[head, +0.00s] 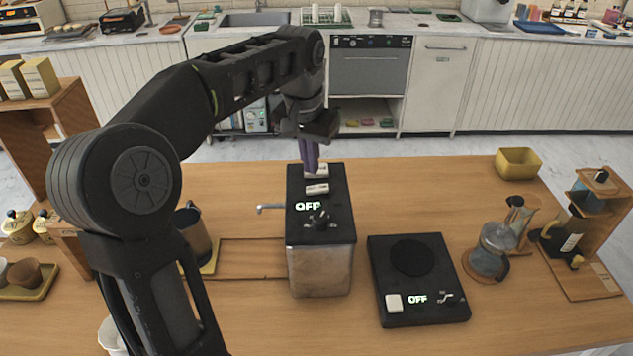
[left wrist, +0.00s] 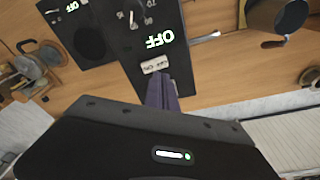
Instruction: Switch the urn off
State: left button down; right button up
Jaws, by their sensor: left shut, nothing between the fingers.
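The urn (head: 320,268) is a metal box with a black top, standing in the middle of the wooden counter. Its top shows a lit green "OFF" (head: 308,206), a dark knob (head: 320,217) and light rocker switches (head: 317,189). In the left wrist view the urn's black top (left wrist: 130,50) shows with a light switch (left wrist: 154,66) beside "OFF". My left gripper (head: 311,168) is shut and empty, pointing down at the far end of the urn's top, close to the switches. Its fingertips also show in the left wrist view (left wrist: 158,82). Whether they touch a switch I cannot tell.
A black hot plate (head: 437,262), also showing "OFF", lies right of the urn. A tap (head: 270,208) sticks out left of the urn. The counter behind the hot plate is clear.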

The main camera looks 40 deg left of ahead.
pick_arm(q)
jog(key=shift+r, duration=1.35)
